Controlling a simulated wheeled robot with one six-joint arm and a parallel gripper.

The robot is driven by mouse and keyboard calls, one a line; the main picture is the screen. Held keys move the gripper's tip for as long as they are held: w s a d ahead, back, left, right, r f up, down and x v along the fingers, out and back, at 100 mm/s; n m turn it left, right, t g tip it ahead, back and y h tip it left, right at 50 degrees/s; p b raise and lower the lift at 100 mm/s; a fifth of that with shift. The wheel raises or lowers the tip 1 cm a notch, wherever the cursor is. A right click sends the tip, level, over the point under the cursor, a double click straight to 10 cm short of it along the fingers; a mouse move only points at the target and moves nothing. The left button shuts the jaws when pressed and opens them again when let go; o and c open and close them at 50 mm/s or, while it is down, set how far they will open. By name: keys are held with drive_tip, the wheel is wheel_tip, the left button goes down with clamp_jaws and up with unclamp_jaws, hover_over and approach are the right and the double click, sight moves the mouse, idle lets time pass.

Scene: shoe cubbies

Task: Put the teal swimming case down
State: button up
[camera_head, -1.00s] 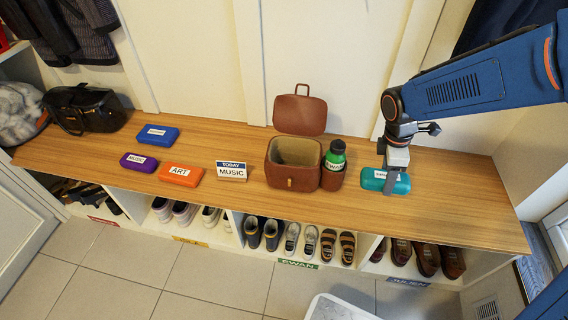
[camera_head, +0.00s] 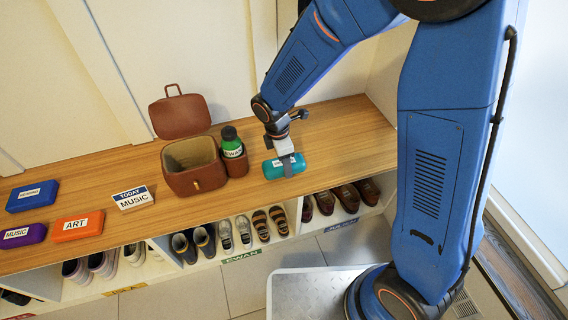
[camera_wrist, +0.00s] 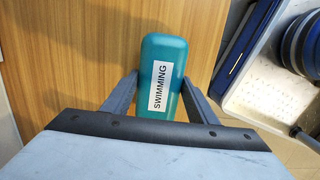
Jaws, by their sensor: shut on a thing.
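The teal swimming case (camera_head: 273,168) is at the right part of the wooden bench top, near its front edge. In the wrist view the case (camera_wrist: 178,58) shows its white SWIMMING label between the two fingers. My gripper (camera_head: 287,165) points down and is shut on the case; in the wrist view the fingers (camera_wrist: 160,95) lie along its two sides. The case seems to be at the bench surface, but I cannot tell whether it touches.
An open brown box (camera_head: 195,170) with a green bottle (camera_head: 231,142) stands left of the case. The TODAY MUSIC sign (camera_head: 133,198), orange ART case (camera_head: 77,227), blue case (camera_head: 32,196) and purple MUSIC case (camera_head: 22,236) are further left. Shoes fill cubbies below. Bench right of the case is clear.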

drive_tip(key=shift+f, duration=0.45)
drive_tip(key=shift+f, duration=0.1)
drive_tip(key=o, duration=1.1)
wheel_tip(320, 180, up, 12)
drive_tip(key=a, duration=0.1)
drive_tip(key=shift+s+a, duration=0.2)
